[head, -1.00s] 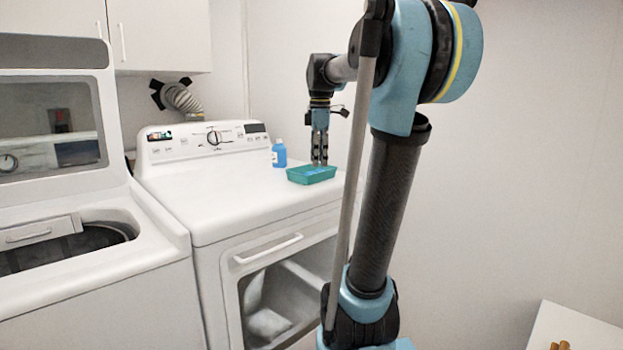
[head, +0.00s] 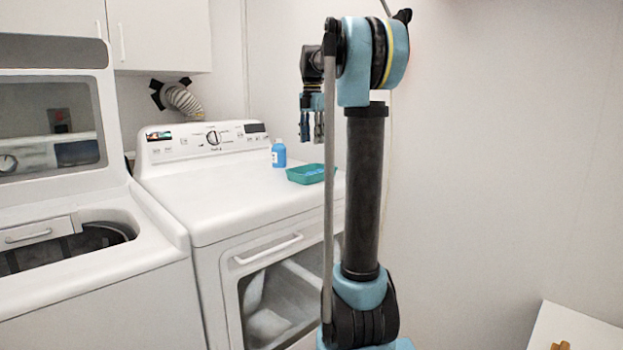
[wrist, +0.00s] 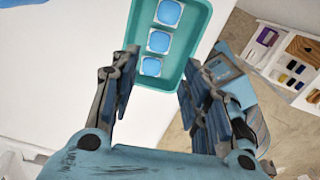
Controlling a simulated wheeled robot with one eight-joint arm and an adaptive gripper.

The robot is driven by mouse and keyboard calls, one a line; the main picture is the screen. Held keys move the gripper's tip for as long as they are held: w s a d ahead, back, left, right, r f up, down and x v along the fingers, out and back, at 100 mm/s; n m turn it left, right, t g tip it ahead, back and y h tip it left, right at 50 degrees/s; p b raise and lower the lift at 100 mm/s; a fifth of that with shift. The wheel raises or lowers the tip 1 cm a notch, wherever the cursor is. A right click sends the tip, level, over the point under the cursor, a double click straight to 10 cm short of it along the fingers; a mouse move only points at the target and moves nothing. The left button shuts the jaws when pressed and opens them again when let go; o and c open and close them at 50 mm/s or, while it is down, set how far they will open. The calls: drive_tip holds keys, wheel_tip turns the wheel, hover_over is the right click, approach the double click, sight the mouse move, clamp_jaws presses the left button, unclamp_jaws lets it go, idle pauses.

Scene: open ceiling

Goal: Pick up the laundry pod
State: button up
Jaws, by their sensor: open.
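A teal tray (head: 294,178) sits on the white dryer top (head: 220,190). In the wrist view the tray (wrist: 136,45) holds blue square laundry pods in a row: one at the top (wrist: 169,12), one in the middle (wrist: 159,41) and one lowest (wrist: 151,65). My gripper (head: 311,138) points down, raised above the dryer and nearer to me than the tray. Its fingers are apart, with nothing held between them. In the wrist view the gripper (wrist: 160,65) has its fingers either side of the tray's near end.
A blue bottle (head: 279,153) stands just behind the tray. The washer (head: 90,280) at left has its lid up. A white shelf unit with small items (wrist: 285,55) shows at right in the wrist view. A white surface (head: 575,335) is at lower right.

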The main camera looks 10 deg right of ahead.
sight(311, 172)
drive_tip(key=f, duration=1.3)
drive_tip(key=shift+a, duration=0.2)
drive_tip(key=shift+c, duration=0.4)
drive_tip(key=shift+r, duration=0.1)
drive_tip(key=c, duration=0.6)
